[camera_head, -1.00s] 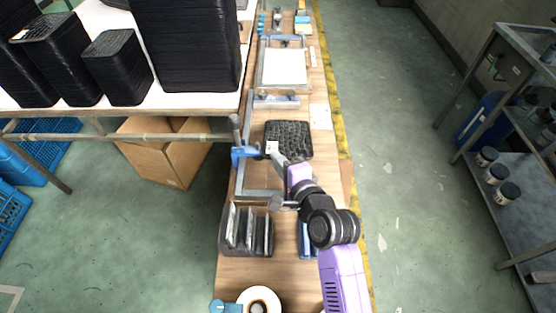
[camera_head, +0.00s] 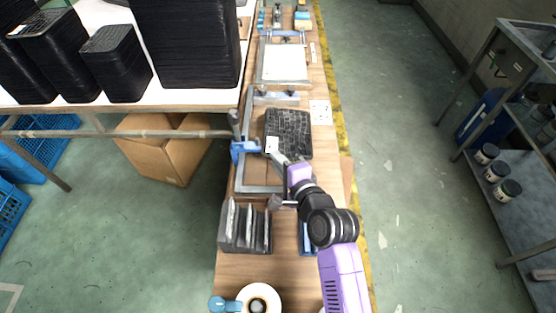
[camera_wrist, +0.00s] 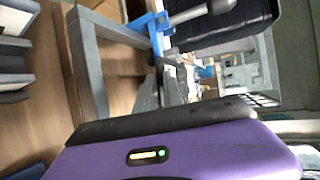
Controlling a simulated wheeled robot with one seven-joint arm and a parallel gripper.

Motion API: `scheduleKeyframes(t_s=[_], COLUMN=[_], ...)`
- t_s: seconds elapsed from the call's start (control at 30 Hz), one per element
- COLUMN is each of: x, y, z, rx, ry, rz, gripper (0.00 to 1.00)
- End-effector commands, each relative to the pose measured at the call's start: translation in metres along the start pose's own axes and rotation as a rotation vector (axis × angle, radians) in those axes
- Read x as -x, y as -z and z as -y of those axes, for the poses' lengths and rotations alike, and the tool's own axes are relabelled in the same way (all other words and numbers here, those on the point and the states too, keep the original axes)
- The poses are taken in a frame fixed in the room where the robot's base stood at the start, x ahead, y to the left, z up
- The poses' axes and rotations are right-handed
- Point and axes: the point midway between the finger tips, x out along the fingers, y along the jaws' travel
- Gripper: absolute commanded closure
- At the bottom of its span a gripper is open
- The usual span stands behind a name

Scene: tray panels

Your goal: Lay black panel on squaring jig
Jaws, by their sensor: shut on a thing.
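The black panel (camera_head: 290,130) has a textured face and shows just beyond my gripper (camera_head: 274,150) in the head view. My gripper is shut on the panel's near left edge and holds it tilted over the bench. The squaring jig, a grey metal frame (camera_head: 262,189) with a blue clamp (camera_head: 240,150), lies just to the left and nearer. The jig's grey bar (camera_wrist: 90,65) and blue clamp part (camera_wrist: 156,28) show there too. The exact finger contact is small and hard to see.
A slotted dark rack (camera_head: 245,228) and a tape roll (camera_head: 259,299) stand at the near bench end. A framed white sheet (camera_head: 284,63) lies farther up. Black stacks (camera_head: 117,65) fill the white table (camera_head: 190,97) at left. A marked white card (camera_head: 320,112) lies right of the panel.

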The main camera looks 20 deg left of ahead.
Motion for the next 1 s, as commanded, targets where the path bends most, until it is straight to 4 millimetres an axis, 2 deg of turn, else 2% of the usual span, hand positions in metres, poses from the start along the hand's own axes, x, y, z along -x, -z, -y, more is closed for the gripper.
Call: scheduleKeyframes(t_s=[0.03,1.0], x=[0.000,-0.004], y=[0.001,0.003], z=[-0.007,-0.019], rx=[-0.001,0.000], ry=[-0.011,-0.016], rz=[-0.001,-0.001], gripper=[1.00,1.00])
